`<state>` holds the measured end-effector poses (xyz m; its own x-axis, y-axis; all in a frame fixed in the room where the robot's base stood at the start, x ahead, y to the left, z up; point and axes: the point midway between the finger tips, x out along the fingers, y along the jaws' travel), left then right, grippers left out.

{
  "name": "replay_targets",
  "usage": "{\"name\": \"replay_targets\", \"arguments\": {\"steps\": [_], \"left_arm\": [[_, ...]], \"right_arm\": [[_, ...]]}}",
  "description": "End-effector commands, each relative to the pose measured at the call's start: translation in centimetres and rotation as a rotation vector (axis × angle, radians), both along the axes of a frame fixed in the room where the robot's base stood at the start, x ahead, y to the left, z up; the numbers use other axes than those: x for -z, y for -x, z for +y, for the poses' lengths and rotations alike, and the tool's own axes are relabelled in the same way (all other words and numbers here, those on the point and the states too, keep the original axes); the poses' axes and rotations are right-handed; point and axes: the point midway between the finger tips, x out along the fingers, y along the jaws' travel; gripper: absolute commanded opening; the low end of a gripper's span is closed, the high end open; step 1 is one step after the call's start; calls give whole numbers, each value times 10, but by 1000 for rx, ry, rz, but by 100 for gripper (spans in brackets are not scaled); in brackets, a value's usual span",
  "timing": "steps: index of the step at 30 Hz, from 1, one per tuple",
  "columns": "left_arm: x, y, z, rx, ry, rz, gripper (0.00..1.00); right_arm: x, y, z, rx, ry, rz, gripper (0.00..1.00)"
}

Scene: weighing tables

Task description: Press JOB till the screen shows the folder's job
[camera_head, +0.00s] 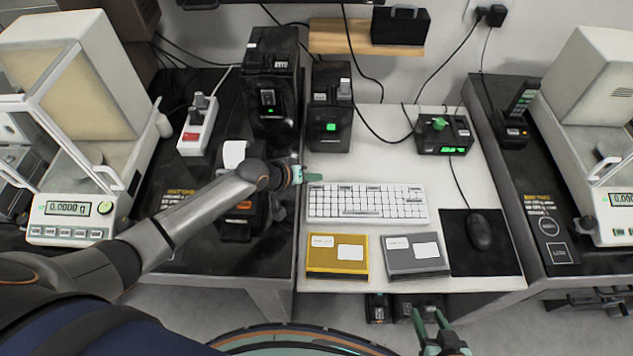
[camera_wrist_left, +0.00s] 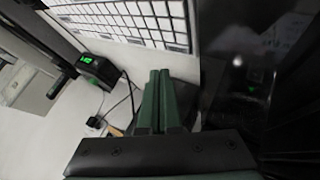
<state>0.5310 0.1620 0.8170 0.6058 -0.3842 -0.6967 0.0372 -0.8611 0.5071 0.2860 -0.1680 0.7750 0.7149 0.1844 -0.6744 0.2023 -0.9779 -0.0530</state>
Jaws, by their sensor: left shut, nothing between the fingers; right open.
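My left gripper (camera_head: 312,177) is shut and empty, above the left back corner of the white keyboard (camera_head: 366,203). Its closed fingers (camera_wrist_left: 161,100) show in the left wrist view, with the keyboard beyond. A yellow folder (camera_head: 337,257) and a grey folder (camera_head: 416,256) lie in front of the keyboard, each with white labels too small to read. A black box with a green lit screen (camera_head: 453,150) stands behind the keyboard; it also shows in the left wrist view (camera_wrist_left: 97,68). I cannot make out a JOB label. My right gripper (camera_head: 435,330) is open at the bottom edge.
A mouse (camera_head: 480,232) lies on a black pad on the right. A black printer (camera_head: 238,222) stands partly under my left arm. A balance (camera_head: 72,209) reads 0.0000 g on the left. Tall black units (camera_head: 330,108) and cables stand behind. Bare white table lies behind the keyboard.

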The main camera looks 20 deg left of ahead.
Motion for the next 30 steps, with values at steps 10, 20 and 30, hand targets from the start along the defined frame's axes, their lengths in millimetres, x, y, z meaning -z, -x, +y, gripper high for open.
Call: {"name": "replay_targets", "arguments": {"steps": [10, 20, 30], "left_arm": [[-27, 0, 0, -1, 1, 0, 0], [-27, 0, 0, -1, 1, 0, 0], [-27, 0, 0, 0, 0, 0, 0]], "right_arm": [[-3, 0, 0, 0, 0, 0, 50], [-2, 0, 0, 0, 0, 0, 50], [-2, 0, 0, 0, 0, 0, 50]]}}
